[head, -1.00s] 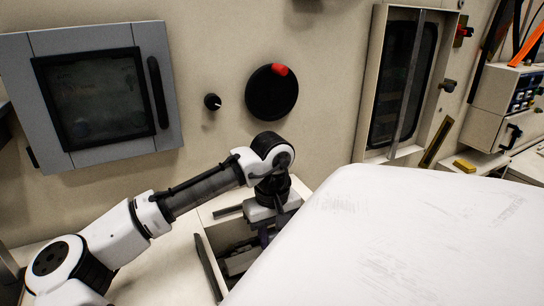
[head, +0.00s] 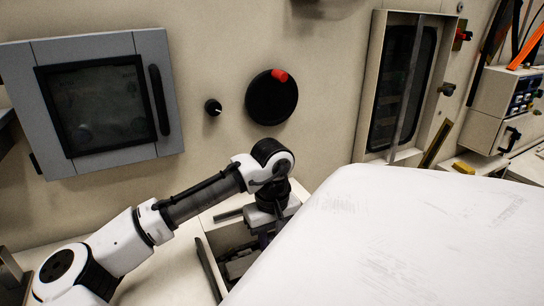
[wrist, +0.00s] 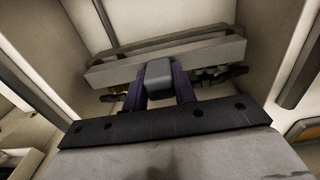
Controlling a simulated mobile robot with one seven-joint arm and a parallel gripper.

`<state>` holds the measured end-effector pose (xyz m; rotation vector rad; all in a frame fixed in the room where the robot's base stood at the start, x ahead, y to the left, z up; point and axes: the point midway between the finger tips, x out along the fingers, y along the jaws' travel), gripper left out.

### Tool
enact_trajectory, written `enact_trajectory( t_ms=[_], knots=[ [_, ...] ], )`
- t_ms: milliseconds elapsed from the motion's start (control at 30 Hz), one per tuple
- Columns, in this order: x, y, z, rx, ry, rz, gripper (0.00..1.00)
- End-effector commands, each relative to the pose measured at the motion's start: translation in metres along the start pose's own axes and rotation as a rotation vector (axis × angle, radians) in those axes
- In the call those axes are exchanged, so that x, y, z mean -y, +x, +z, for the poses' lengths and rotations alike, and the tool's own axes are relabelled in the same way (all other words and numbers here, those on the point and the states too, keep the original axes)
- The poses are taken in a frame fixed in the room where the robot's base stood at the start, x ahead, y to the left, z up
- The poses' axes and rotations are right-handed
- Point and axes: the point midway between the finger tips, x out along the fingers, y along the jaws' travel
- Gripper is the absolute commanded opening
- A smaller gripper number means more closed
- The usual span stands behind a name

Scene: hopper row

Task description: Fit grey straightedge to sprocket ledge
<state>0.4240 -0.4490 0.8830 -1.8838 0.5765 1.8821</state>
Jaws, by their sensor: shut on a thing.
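My gripper (head: 266,232) reaches down into an open bin in the head view. In the wrist view its two dark purple fingers (wrist: 159,82) are closed on a small grey block-like piece. A long grey bar (wrist: 205,54), which looks like the grey straightedge, runs across just behind the fingers. I cannot tell whether the block is part of that bar. Grey bar shapes (head: 240,264) also show below my gripper in the head view, partly hidden. I cannot pick out the sprocket ledge with certainty.
The light walls of the bin (head: 219,236) stand close around my gripper. A large white rounded surface (head: 400,240) fills the right foreground. A grey framed panel (head: 18,75), a black dial (head: 272,100) and a tall framed window (head: 437,70) are on the back wall.

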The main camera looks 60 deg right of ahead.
Motion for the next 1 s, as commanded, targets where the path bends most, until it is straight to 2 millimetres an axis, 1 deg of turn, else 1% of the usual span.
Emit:
enact_trajectory(
  t_ms=[800, 1000],
  knots=[
    [0.0, 0.028, 0.0, 0.001, 0.0, 0.001, 0.0],
    [0.0, 0.03, 0.0, 0.0, 0.0, 0.001, 0.0]
  ],
)
